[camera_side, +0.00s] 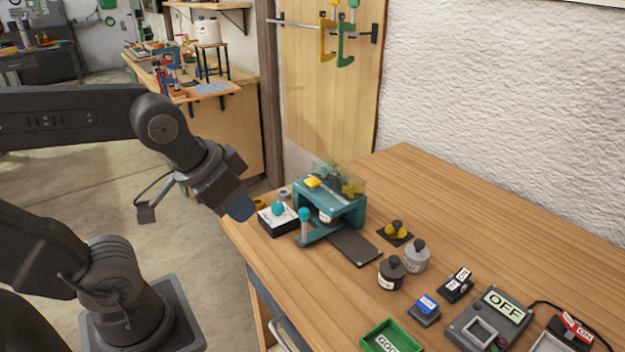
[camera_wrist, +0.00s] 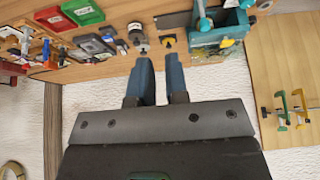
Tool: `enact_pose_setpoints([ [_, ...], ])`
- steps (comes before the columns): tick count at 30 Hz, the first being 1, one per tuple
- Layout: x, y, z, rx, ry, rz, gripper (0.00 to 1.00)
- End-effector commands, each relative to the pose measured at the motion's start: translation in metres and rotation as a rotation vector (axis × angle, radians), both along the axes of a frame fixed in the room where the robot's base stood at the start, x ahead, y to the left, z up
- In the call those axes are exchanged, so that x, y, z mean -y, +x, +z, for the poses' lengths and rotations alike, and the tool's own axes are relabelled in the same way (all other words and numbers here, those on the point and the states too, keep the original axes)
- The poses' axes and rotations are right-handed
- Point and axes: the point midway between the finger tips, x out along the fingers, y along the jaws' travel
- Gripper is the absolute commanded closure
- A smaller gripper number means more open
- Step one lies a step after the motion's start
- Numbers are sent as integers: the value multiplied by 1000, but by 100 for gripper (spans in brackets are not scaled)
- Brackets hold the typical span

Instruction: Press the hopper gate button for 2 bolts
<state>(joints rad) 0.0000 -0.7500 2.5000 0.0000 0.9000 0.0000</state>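A teal hopper (camera_side: 345,207) with a clear bin of yellow pieces on top stands near the table's left corner. It also shows at the top of the wrist view (camera_wrist: 222,33). Beside it on the left is a black box with a white top and a round teal button (camera_side: 278,209). A teal-knobbed lever (camera_side: 304,215) stands at the hopper's front. My gripper (camera_side: 240,207) hangs left of the button box, apart from it. In the wrist view its blue fingers (camera_wrist: 160,62) are parted by a narrow gap, with nothing between them. I cannot make out individual bolts.
A dark plate (camera_side: 354,248) extends from the hopper. Right of it are a yellow knobbed piece (camera_side: 396,230), dark and grey weights (camera_side: 391,273), a blue switch (camera_side: 426,307), a green tray (camera_side: 390,340) and an OFF-display device (camera_side: 490,318). Free table lies along the wall.

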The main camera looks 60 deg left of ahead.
Motion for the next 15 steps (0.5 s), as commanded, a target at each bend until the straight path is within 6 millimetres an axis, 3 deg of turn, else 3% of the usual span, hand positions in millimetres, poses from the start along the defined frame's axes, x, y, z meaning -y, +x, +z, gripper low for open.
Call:
enact_pose_setpoints([
  [4,0,0,0,0,0,0,100],
  [15,0,0,0,0,0,0,100],
])
